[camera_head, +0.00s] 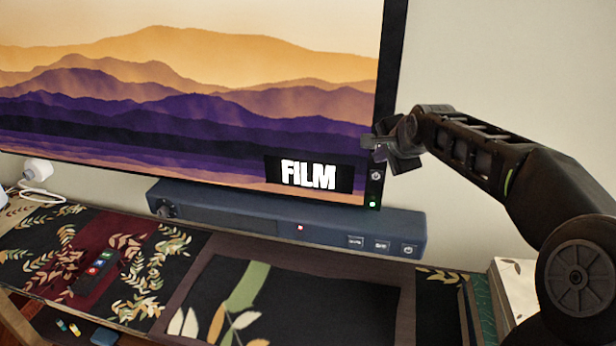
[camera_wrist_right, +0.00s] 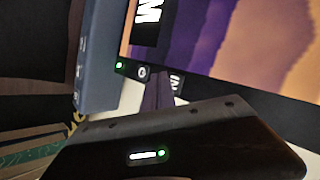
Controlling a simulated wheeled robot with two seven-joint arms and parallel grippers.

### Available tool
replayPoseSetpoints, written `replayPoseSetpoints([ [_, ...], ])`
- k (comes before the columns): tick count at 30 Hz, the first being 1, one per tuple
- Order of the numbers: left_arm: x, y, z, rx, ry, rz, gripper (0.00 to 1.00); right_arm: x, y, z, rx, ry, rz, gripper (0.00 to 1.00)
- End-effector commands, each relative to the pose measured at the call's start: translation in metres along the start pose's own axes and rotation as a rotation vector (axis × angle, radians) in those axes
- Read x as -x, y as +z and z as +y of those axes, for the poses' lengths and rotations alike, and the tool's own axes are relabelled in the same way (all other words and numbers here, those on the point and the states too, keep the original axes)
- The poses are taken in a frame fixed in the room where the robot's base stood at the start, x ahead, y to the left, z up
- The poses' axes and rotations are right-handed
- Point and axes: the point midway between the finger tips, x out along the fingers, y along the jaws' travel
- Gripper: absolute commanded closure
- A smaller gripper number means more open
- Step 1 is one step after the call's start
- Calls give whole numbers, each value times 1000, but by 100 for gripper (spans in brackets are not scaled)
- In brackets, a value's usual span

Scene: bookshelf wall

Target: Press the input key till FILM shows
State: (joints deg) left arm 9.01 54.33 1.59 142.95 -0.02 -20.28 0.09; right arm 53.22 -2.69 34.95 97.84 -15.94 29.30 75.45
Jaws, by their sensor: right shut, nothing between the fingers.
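The screen (camera_head: 190,110) shows a mountain picture with a black FILM label (camera_head: 308,174) at its lower right. Part of that label, the letter M, shows in the wrist view (camera_wrist_right: 149,12). My right gripper (camera_head: 374,146) is shut and empty, its tip at the screen's right bezel, above the round power key (camera_head: 376,176). In the wrist view the fingers (camera_wrist_right: 160,84) reach the bezel beside the input key (camera_wrist_right: 176,82), which is marked IN and partly covered. I cannot tell whether they touch it. My left gripper is not in view.
A blue-grey soundbar (camera_head: 270,223) with a knob and several keys lies below the screen. A dark remote (camera_head: 97,268) lies on the patterned cloth at left. Pale books (camera_head: 515,285) stand at lower right. A green light (camera_head: 372,204) glows on the bezel.

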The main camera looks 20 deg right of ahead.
Motion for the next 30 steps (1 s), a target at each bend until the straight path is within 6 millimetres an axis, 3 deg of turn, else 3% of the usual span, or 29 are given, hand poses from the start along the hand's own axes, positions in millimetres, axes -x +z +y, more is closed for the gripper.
replayPoseSetpoints([
  [16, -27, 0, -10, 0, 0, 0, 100, 36, 27, 28, 1, -2, 1, 100],
  [30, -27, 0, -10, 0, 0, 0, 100, 39, 29, 29, -1, 0, -1, 100],
])
